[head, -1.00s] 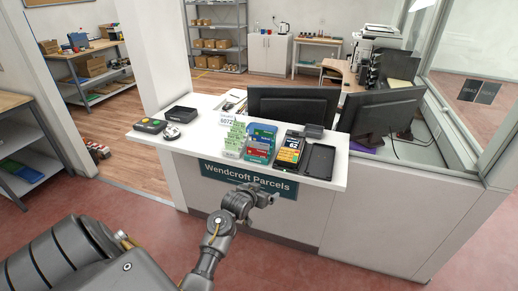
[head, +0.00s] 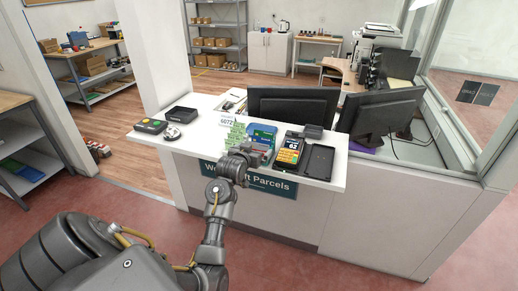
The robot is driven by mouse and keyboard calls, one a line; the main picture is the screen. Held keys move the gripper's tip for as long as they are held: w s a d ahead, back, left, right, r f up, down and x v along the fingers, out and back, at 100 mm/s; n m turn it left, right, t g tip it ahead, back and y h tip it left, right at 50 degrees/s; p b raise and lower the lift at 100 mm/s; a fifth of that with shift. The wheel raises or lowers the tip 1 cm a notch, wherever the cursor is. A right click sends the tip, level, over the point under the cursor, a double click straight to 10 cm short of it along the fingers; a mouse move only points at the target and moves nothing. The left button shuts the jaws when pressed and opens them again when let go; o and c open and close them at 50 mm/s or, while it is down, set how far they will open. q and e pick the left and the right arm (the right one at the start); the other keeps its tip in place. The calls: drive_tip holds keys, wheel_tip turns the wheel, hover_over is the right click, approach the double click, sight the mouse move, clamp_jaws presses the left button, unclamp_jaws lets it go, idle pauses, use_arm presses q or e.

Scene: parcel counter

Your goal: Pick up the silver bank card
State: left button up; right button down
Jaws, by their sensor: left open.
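I cannot make out a silver bank card; it may be too small to tell or hidden behind my left gripper. My left gripper (head: 261,151) is over the front edge of the white counter (head: 329,178), in front of a group of cards or leaflets. A blue one (head: 264,131) shows just behind the gripper, and green-and-white ones (head: 237,134) stand to its left. The jaws are open, and I see nothing held between them. My right gripper is not in view.
A black box (head: 181,114) and a button panel (head: 151,126) are at the left. Two monitors (head: 293,103) stand behind.

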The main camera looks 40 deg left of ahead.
sight(257, 145)
use_arm(q)
drive_tip(key=x, duration=0.1)
drive_tip(key=p+x, duration=0.2)
drive_tip(key=x, duration=0.1)
drive_tip(key=shift+a+r, duration=0.15)
drive_tip(key=shift+r, duration=0.15)
drive_tip(key=shift+w+a+f, duration=0.15)
drive_tip(key=shift+w+f, duration=0.1)
drive_tip(key=shift+w, duration=0.25)
drive_tip(key=shift+c, duration=0.3)
drive_tip(key=c, duration=0.9)
